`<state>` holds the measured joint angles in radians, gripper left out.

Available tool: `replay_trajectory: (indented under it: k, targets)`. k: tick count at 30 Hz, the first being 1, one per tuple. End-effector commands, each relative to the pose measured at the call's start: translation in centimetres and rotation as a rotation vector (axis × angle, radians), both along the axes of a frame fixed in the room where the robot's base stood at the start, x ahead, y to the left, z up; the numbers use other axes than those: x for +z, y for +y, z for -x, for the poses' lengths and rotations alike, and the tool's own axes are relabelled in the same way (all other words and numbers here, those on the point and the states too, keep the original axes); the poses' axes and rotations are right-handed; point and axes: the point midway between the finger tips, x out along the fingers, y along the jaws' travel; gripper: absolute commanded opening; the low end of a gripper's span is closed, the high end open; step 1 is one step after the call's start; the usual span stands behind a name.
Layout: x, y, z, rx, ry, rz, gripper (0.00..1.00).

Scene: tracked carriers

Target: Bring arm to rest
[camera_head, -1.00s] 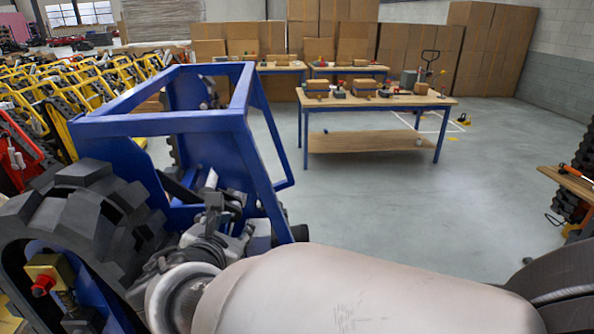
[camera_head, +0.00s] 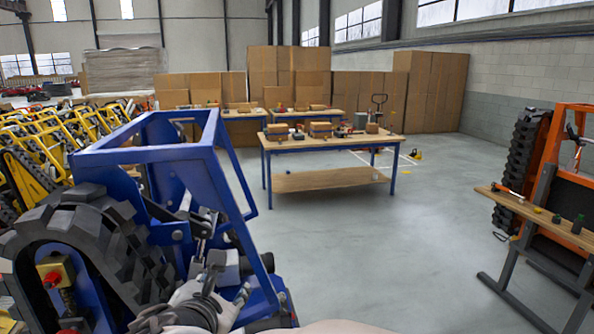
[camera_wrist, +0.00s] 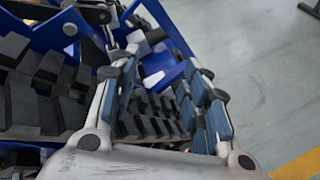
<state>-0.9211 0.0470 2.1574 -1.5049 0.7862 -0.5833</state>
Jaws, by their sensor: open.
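My gripper (camera_wrist: 160,80) is open and empty in the wrist view, its two blue-padded fingers spread apart. Behind them are the black track blocks (camera_wrist: 45,75) and blue frame of a tracked carrier. In the head view, my gripper (camera_head: 225,280) shows at the bottom, left of centre, in front of the blue tracked carrier (camera_head: 205,165). My arm is mostly below the picture edge. I cannot tell whether the fingers touch the carrier.
A red knob on a yellow block (camera_head: 52,278) sits inside the carrier's track (camera_head: 115,240). A workbench (camera_head: 330,143) with parts stands ahead. An orange carrier (camera_head: 565,190) and a wooden bench (camera_head: 540,215) stand at right. The middle floor (camera_head: 380,250) is clear.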

Motion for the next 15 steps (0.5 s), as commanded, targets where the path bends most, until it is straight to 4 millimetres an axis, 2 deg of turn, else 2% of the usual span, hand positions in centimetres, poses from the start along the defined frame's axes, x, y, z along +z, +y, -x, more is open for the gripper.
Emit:
replay_trajectory:
  k: [1,5,8,10,13,15]
  targets:
    - [0.1,-1.9,-0.2,-0.056,0.014,-0.035,0.42]
    - [0.1,-6.6,0.0,-0.214,0.054,-0.149,0.42]
    - [0.0,-10.9,0.7,-0.371,0.09,-0.263,0.42]
    - [-0.3,-14.6,1.8,-0.513,0.117,-0.37,0.42]
    - [-1.0,-20.8,4.7,-0.786,0.157,-0.584,0.42]
    - [-1.9,-24.9,8.2,-1.027,0.182,-0.79,0.42]
